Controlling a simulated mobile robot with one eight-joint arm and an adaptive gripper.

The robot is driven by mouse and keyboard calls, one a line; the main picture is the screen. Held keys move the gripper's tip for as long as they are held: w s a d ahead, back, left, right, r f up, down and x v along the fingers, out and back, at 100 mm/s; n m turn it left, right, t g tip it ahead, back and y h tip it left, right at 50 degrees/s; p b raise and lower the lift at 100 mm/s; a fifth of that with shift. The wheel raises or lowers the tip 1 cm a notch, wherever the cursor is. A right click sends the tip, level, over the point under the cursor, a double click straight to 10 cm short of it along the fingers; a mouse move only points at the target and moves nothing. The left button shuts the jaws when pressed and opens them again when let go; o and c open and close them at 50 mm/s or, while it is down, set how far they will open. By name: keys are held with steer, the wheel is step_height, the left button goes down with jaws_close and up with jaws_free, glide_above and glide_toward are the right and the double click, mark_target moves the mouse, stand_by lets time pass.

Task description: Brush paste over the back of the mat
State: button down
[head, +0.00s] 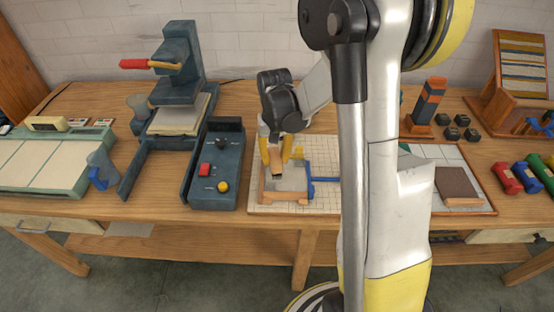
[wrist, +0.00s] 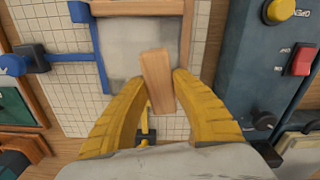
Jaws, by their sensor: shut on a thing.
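My gripper (head: 279,152) (wrist: 157,88) has its yellow fingers shut on a wooden piece (wrist: 156,70), which looks like a brush handle. Its bristles, if any, are hidden. No paste can be told apart on the panel.
The panel lies on a gridded board (head: 325,206). A dark control box (head: 213,175) with red and yellow buttons and a press (head: 178,90) stand to its left. My arm hides part of the bench.

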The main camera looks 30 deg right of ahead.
steer(key=r, duration=0.2)
steer(key=r+p, duration=0.1)
steer(key=shift+s+d, duration=0.2)
steer(key=shift+s, duration=0.05)
steer(key=shift+w+r+p, duration=0.1)
steer(key=shift+r+p, duration=0.45)
steer(key=shift+r, duration=0.1)
steer(key=shift+r+p, duration=1.1)
steer(key=shift+r, duration=0.45)
